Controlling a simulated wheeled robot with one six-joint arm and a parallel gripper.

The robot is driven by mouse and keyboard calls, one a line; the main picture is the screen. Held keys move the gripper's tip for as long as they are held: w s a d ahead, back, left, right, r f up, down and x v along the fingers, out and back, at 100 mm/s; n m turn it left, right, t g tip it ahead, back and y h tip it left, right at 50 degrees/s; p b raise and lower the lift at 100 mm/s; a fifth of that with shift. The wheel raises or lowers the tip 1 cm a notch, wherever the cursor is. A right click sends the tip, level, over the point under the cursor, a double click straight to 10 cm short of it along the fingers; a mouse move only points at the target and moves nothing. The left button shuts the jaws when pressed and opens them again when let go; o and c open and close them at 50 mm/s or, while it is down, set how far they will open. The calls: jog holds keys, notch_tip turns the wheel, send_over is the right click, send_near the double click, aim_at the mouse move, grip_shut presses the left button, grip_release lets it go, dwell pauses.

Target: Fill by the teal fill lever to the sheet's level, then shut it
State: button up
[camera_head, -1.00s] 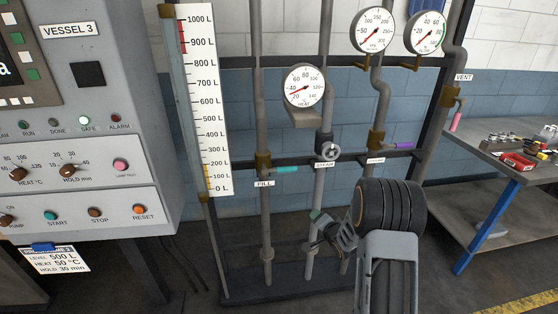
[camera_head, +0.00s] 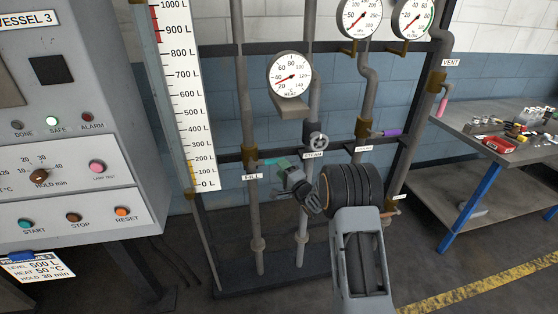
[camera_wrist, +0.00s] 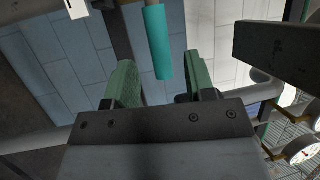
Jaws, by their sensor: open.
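The teal fill lever (camera_head: 273,162) sticks out level to the right from the pipe above the FILL label (camera_head: 252,177). In the wrist view the teal handle (camera_wrist: 158,42) lies ahead, lined up with the gap between the green fingers. My gripper (camera_wrist: 163,75) is open and empty; in the head view my gripper (camera_head: 283,168) is close to the lever's right end and partly covers it. The sheet (camera_head: 38,268) reads LEVEL 500 L, HEAT 50 °C, HOLD 30 min.
A purple lever (camera_head: 386,133) and the pink VENT lever (camera_head: 442,107) are further right. The heat gauge (camera_head: 291,75) hangs above. A cluttered bench (camera_head: 470,130) stands at the right.

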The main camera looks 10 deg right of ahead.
aim_at(275, 161)
jog(key=shift+x, duration=2.55)
jog(key=shift+c, duration=0.4)
